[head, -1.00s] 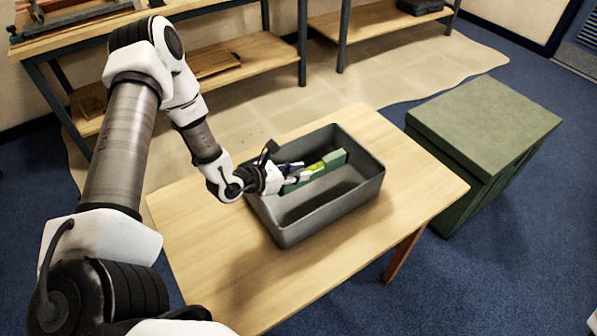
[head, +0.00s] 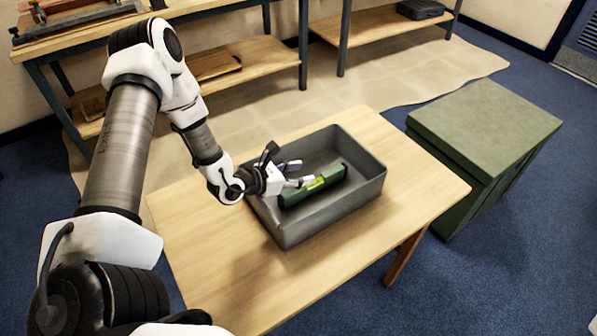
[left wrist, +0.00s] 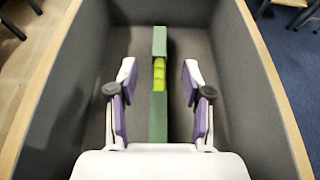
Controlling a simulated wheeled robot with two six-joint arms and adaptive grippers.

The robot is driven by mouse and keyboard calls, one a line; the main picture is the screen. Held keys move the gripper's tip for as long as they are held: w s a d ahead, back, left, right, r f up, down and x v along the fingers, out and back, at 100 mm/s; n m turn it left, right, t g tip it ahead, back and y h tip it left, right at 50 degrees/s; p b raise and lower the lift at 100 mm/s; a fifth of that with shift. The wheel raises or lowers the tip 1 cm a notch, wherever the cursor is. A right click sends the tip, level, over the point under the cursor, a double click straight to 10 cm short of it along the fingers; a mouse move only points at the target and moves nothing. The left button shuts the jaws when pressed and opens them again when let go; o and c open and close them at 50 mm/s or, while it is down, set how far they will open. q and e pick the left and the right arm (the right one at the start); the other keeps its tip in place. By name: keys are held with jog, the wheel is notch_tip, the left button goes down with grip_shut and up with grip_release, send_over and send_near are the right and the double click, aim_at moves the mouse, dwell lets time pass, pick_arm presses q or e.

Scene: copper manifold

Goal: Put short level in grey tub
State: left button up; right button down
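The short level is a green bar with a yellow-green vial window. In the head view the short level (head: 323,183) lies inside the grey tub (head: 358,195), on its floor as far as I can see. In the left wrist view the short level (left wrist: 159,105) runs lengthwise between the fingers, with a gap on both sides. My left gripper (head: 292,174) is over the tub, at the near-left end of the level. It is open and empty, and its fingers also show in the left wrist view (left wrist: 158,100). My right gripper is not seen.
The tub stands on a small wooden table (head: 230,270) with free room around it. A green chest (head: 480,125) stands to the right. Workbenches with lower shelves (head: 240,60) stand at the back.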

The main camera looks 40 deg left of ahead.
pick_arm(q)
jog(key=shift+s+d+f, duration=0.1)
jog(key=shift+s+f, duration=0.2)
jog(key=shift+f, duration=0.05)
jog(key=shift+r+p, duration=0.45)
jog(key=shift+p, duration=0.25)
jog(key=p+v, duration=0.1)
jog(key=v, duration=0.5)
jog(key=shift+a+r+p, duration=0.3)
jog(key=shift+r+p, duration=0.1)
jog(key=p+v, duration=0.3)
jog(key=v, duration=0.2)
jog(key=shift+s+p, duration=0.2)
jog(key=shift+p, duration=0.15)
